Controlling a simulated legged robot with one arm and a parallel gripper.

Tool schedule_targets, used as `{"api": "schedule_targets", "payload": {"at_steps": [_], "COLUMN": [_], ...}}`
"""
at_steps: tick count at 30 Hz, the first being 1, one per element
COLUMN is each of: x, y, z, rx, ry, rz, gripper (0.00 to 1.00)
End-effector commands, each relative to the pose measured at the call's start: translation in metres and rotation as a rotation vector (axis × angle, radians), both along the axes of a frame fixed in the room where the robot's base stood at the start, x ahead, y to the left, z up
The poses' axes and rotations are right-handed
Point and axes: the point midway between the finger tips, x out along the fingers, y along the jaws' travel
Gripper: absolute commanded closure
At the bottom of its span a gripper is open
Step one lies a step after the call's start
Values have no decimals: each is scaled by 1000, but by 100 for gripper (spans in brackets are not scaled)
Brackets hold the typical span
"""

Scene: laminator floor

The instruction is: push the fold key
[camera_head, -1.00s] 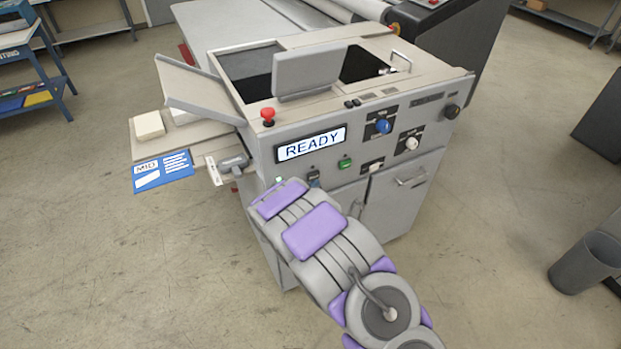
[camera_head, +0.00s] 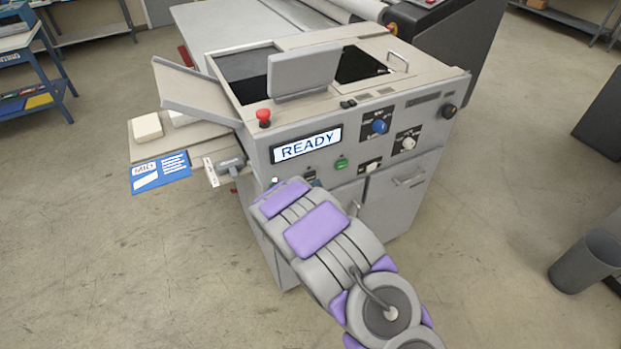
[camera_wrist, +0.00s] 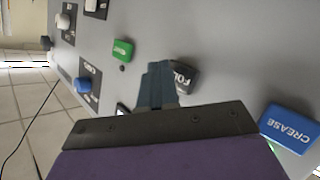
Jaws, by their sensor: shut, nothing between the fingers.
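The fold key (camera_wrist: 183,77) is a dark key with white letters, partly covered by my fingers in the wrist view. My gripper (camera_wrist: 157,70) is shut and empty, with its fingertips over the left part of the key. I cannot tell whether they touch it or whether the key is pressed in. In the head view my arm reaches to the machine's front panel and hides the gripper. The display (camera_head: 306,145) on that panel reads READY.
A blue CREASE key (camera_wrist: 290,128) is to the right of my gripper, a green key (camera_wrist: 122,50) to the left. A blue knob (camera_wrist: 84,84) lies farther left. A red button (camera_head: 264,117) stands on top of the machine. A grey bin (camera_head: 586,262) is at the right.

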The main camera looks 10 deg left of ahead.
Motion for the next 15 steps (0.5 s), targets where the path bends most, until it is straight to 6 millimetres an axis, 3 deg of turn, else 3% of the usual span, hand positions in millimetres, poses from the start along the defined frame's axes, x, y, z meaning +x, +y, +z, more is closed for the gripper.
{"api": "schedule_targets", "payload": {"at_steps": [15], "x": [4], "y": [2], "z": [1], "rx": [-3], "ry": [-1], "rz": [0], "gripper": [100]}}
